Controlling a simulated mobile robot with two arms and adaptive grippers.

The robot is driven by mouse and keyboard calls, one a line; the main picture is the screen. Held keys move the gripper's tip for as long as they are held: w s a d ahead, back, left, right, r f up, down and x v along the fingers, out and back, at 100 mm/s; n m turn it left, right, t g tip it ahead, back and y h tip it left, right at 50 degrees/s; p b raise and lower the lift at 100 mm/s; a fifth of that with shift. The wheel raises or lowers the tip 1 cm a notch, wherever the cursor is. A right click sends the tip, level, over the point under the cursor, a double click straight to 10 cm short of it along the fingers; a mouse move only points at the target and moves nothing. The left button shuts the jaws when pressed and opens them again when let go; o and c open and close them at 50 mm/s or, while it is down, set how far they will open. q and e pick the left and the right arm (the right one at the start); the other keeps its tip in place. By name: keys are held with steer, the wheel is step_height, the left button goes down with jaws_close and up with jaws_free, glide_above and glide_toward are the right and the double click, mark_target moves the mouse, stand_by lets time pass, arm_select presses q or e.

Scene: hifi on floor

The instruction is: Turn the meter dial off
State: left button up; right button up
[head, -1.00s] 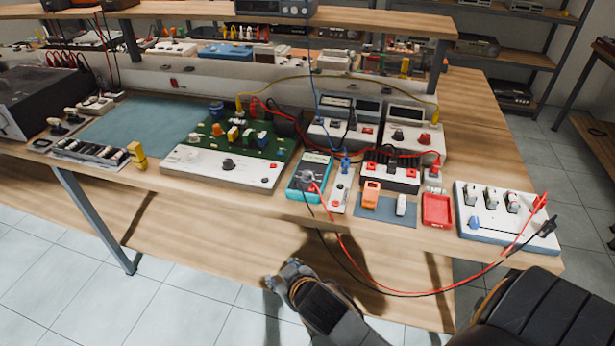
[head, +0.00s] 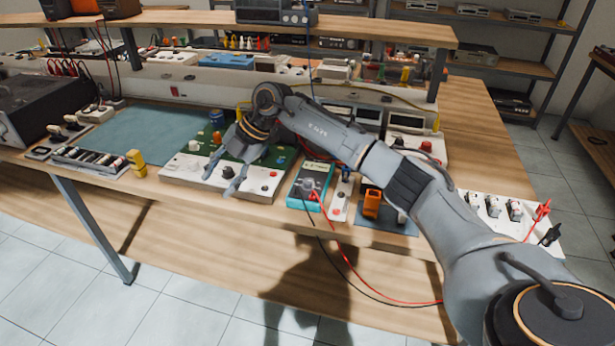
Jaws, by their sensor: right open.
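The meter (head: 325,178) is a teal handheld multimeter lying on the workbench near its front edge, with a red and a black lead plugged into its lower end. Its dial (head: 308,186) is on its face, too small to read the setting. My right gripper (head: 224,172) is open and empty, pointing down over the white-fronted green circuit board, to the left of the meter and apart from it. My right forearm passes above and behind the meter and hides some equipment there. My left gripper is not in view.
The green circuit board (head: 180,168) stands left of the meter. A white switch strip (head: 338,207) and an orange item (head: 371,203) are close on its right. The meter's red lead (head: 345,258) loops over the bench front. The blue-grey mat (head: 140,135) at left is mostly bare.

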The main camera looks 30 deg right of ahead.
steer(key=d+r+m+g+h, duration=0.1)
steer(key=d+r+m+h, duration=0.3)
steer(key=d, duration=1)
steer(key=m+g+h, duration=0.2)
steer(key=h, duration=0.1)
glide_toward(308, 181)
step_height(308, 181, down, 9)
steer(key=shift+r+p, duration=0.15)
steer(key=shift+p, duration=0.45)
steer(key=shift+s, duration=0.1)
jaws_close()
